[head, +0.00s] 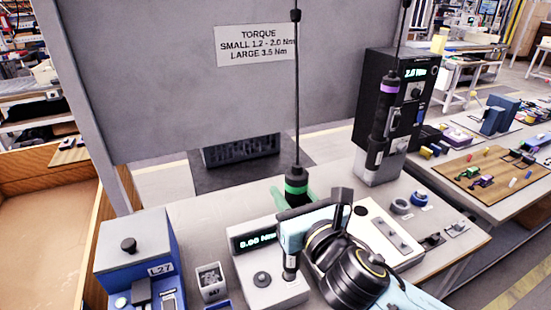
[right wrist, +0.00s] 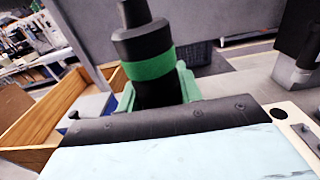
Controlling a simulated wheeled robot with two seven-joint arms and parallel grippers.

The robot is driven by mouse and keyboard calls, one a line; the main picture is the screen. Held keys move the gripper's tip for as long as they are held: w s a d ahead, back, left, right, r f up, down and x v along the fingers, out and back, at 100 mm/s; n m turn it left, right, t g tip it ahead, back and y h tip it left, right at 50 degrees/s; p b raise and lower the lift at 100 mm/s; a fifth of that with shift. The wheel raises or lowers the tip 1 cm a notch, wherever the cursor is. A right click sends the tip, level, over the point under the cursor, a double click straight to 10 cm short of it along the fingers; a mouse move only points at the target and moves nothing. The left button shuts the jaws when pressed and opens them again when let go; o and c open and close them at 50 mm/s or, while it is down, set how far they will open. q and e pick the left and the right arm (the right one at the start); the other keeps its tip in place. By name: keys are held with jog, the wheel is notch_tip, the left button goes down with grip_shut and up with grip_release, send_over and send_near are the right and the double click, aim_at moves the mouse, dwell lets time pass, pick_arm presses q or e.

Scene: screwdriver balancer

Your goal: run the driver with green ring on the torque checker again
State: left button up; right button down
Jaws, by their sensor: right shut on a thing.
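The driver with green ring (head: 296,186) hangs upright from a cable and also fills the middle of the right wrist view (right wrist: 146,58). My right gripper (head: 294,199) is shut around its body, with green fingers on both sides (right wrist: 157,92). The torque checker (head: 247,262) is a pale box on the bench with a lit display that seems to read 0.00 Nm. The lower end of the driver, a dark tip (head: 291,262), shows below my wrist, over the checker's top. I cannot tell whether it touches. My left gripper is not in view.
A driver with purple ring (head: 387,92) hangs before a black unit (head: 414,105) showing 2.0 Nm. A blue box (head: 137,262) and small bin (head: 211,281) stand left of the checker. A torque sign (head: 257,45) is behind.

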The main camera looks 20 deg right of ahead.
pick_arm(q)
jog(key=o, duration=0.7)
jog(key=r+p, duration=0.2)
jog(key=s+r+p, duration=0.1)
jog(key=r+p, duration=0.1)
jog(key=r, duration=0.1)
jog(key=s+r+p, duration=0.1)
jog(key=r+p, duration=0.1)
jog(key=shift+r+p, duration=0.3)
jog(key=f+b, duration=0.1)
jog(key=b, duration=0.1)
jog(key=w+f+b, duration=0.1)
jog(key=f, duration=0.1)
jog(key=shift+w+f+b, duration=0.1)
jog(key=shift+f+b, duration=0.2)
jog(key=shift+b, duration=0.05)
pick_arm(e)
jog(key=w+a+n+y, duration=0.2)
jog(key=w+a+y, duration=0.1)
jog(key=a, duration=0.3)
jog(key=shift+w, duration=0.7)
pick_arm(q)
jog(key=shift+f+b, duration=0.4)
pick_arm(e)
jog(key=shift+s+f, duration=0.1)
jog(key=shift+f, duration=0.7)
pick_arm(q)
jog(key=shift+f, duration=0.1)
pick_arm(e)
jog(key=shift+f, duration=0.2)
